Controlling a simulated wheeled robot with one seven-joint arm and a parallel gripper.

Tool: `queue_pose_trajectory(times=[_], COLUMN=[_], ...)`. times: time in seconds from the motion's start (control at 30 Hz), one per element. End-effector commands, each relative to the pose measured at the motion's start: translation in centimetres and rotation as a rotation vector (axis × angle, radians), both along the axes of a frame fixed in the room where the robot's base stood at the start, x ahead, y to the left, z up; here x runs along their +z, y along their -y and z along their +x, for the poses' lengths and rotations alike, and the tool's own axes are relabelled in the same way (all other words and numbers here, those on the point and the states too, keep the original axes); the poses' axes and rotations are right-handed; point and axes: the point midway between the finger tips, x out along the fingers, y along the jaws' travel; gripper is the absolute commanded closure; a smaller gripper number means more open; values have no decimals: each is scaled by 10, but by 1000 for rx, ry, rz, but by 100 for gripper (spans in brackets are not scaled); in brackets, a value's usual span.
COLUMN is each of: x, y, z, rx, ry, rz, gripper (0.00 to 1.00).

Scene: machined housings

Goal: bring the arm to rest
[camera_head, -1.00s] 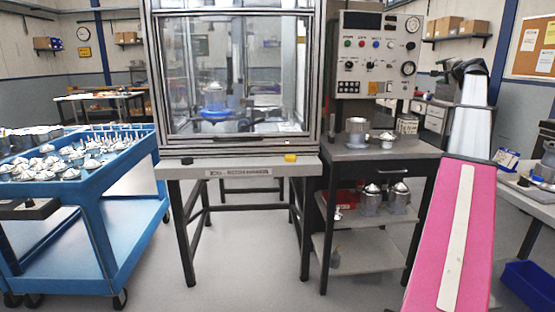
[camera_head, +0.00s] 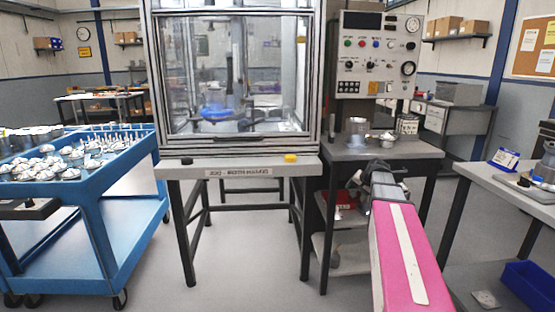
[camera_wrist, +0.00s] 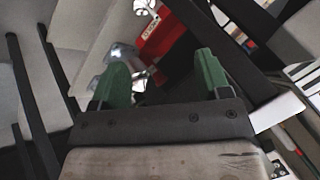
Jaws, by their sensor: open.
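My gripper (camera_wrist: 162,75) shows in the wrist view with its two green fingers wide apart. Nothing is held between them. In the head view my pink arm reaches forward from the lower right, and its dark end is in front of the grey side stand (camera_head: 345,153). The fingertips cannot be made out there. In the wrist view a shiny silver housing (camera_wrist: 121,53) is beyond the left finger, partly hidden by it. A red bin (camera_wrist: 168,42) is beyond the gap between the fingers. I cannot tell whether the fingers touch anything.
A glazed test cabinet (camera_head: 240,148) stands left of the stand, with a blue fixture (camera_head: 216,113) inside. A silver housing (camera_head: 357,126) sits on the stand's top. A blue cart (camera_head: 110,183) with several housings is at left. A workbench (camera_head: 500,184) is at right.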

Motion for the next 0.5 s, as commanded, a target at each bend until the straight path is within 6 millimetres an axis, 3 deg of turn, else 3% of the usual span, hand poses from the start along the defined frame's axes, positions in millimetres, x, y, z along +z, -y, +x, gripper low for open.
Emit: queue_pose_trajectory(times=[0.03,0.2,0.4,0.5], x=[-26,-94,-159,-181], y=[-22,-75,-121,-136], z=[-25,-88,-172,-210], rx=[40,169,328,398], ry=[-47,-189,-351,-420], rz=[-29,-139,-270,-330], gripper=[30,30,30,30])
